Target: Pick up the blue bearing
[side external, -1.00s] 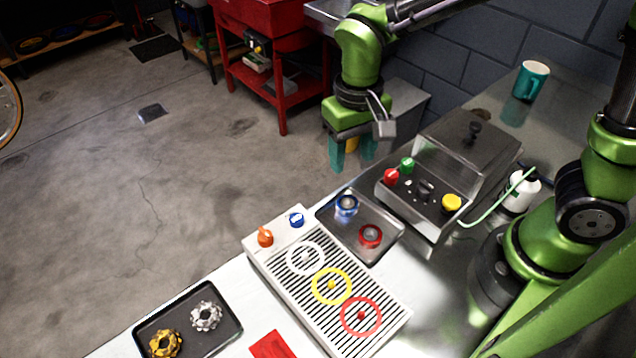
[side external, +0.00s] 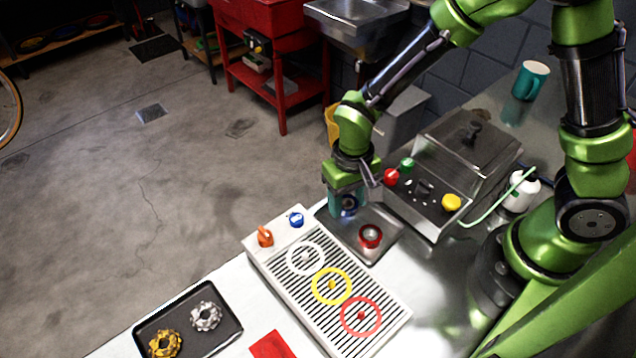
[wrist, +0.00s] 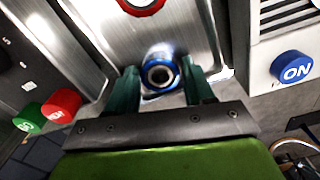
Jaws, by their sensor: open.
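The blue bearing (wrist: 160,75) is a blue ring with a metal centre, lying in the metal tray. In the wrist view it sits between the two teal fingers of my gripper (wrist: 158,85), which are open. A gap shows beside it, and I cannot tell whether either finger touches it. In the side external view my gripper (side external: 346,204) is low over the tray's far-left part, and its fingers partly hide the blue bearing (side external: 348,211).
A red bearing (side external: 370,236) lies in the same metal tray (side external: 378,256). A grey control box (side external: 425,195) with coloured buttons stands to the right. A slatted panel (side external: 335,305) with coloured rings is in front. A black tray (side external: 190,325) with cogs lies front left.

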